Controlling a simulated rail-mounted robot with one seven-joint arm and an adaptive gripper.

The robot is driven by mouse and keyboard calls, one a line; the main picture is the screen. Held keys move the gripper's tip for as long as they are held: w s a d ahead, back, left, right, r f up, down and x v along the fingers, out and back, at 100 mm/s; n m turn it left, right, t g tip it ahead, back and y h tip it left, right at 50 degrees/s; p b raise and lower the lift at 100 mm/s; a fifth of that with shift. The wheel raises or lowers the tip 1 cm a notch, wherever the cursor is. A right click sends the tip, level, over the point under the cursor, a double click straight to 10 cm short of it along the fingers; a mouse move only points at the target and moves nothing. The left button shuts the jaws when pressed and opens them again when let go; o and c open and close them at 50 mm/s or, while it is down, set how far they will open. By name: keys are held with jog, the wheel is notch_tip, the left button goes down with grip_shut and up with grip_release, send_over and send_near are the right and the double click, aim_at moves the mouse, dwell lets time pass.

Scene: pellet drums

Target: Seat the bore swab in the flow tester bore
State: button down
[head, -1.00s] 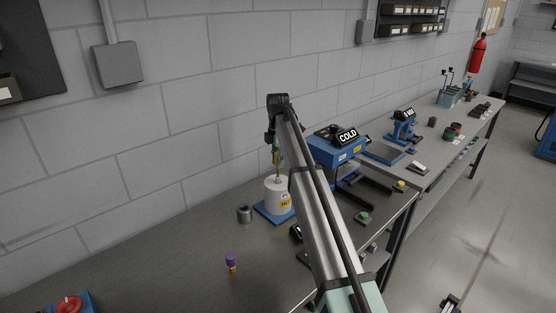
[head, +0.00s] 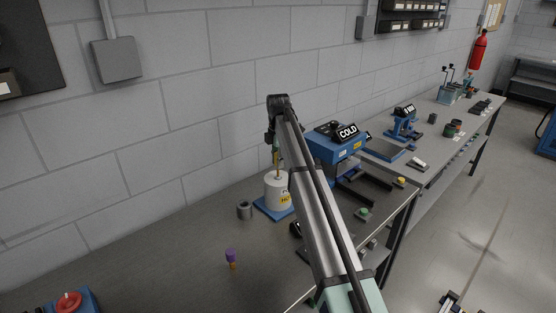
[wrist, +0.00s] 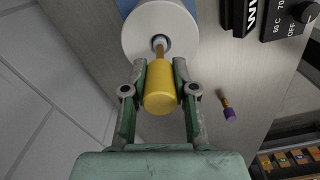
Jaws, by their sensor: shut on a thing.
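The flow tester is a white cylinder (head: 277,188) with a yellow label on a blue base (head: 262,211). In the wrist view its round white top (wrist: 135,38) shows a dark central bore. My gripper (head: 274,140) is above the tester, fingers pointing down. In the wrist view my gripper (wrist: 160,90) is shut on the yellow handle of the bore swab (wrist: 160,92). The swab (head: 276,168) looks roughly upright in the head view. Its thin lower end lines up with the bore and seems at or inside its mouth. I cannot tell how deep it is.
A grey metal cup (head: 244,210) stands left of the tester. A small purple-topped item (head: 230,256) stands nearer on the bench. A blue machine with a COLD sign (head: 340,142) stands to the right. The block wall is close behind. The front-left bench is mostly clear.

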dwell(0.3)
jog(key=c, duration=0.8)
grip_release()
jog(key=shift+c, duration=0.2)
